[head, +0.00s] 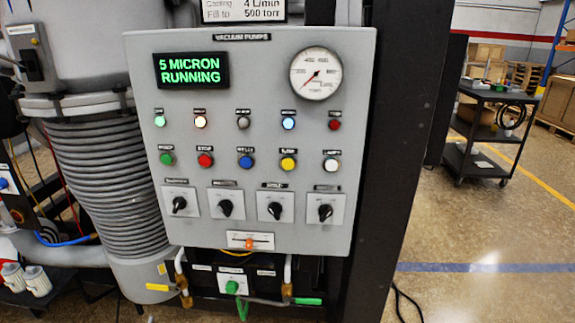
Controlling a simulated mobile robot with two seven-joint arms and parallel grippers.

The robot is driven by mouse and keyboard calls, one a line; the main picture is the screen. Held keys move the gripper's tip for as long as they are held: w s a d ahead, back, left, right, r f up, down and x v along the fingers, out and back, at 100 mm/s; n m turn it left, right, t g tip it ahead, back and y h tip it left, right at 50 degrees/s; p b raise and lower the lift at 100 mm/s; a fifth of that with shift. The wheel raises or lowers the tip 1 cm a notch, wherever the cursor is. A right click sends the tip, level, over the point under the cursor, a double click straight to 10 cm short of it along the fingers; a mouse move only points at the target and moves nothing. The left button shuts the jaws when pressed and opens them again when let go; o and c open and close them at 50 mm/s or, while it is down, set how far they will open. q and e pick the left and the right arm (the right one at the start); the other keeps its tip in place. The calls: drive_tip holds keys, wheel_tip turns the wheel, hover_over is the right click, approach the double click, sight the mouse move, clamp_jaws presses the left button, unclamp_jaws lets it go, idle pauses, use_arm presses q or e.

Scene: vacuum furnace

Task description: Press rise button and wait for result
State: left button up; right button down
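The grey vacuum pumps panel (270,95) faces me in the head view. Its display (191,71) reads "5 MICRON RUNNING" in green. Below a row of indicator lamps is a row of push buttons: green (167,158), red (205,160), blue (246,162), yellow (288,163) and white (331,165). Their labels are mostly too small to read, so I cannot tell which is the rise button. A round gauge (316,74) is at the upper right. Neither gripper is in view.
Several black rotary knobs (225,208) and an orange slider (249,244) sit low on the panel. Green-handled valves (308,301) and pipes are below. A ribbed grey bellows (105,180) stands left. A dark cart (482,135) stands right, with open floor before it.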

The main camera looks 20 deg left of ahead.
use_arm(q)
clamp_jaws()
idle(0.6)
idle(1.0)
